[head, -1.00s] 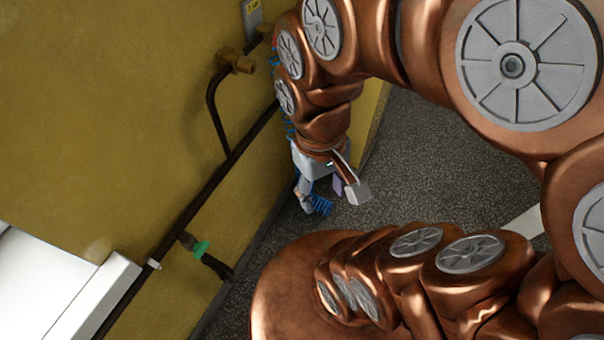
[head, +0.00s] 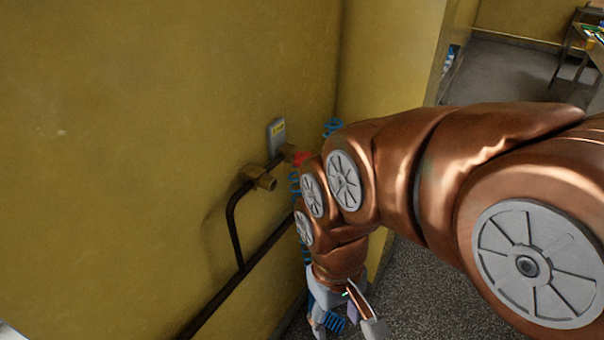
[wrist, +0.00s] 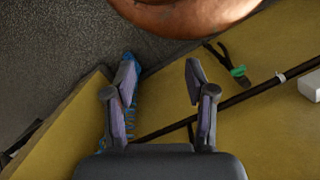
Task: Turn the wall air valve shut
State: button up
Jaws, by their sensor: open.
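The wall air valve shows in the head view as a brass fitting (head: 262,178) on the dark pipe, with a small red part (head: 300,158) to its right that looks like its handle. My arm partly covers the area beside the red part, so its exact position is hard to read. My gripper (head: 347,322) hangs below and to the right of the valve, pointing down and apart from it. In the wrist view my gripper (wrist: 160,82) is open with nothing between its fingers. The valve is not clearly visible there.
A grey plate with a yellow label (head: 277,137) is on the yellow wall above the valve. A blue coiled hose (head: 332,127) hangs behind my arm. The dark pipe (head: 235,282) runs along the wall. Speckled floor lies right.

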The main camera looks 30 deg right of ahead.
aim_at(298, 157)
jog(key=u, duration=0.85)
jog(key=k, duration=1.1)
jog(key=u, duration=0.15)
jog(key=i, duration=0.5)
jog(key=z, duration=0.4)
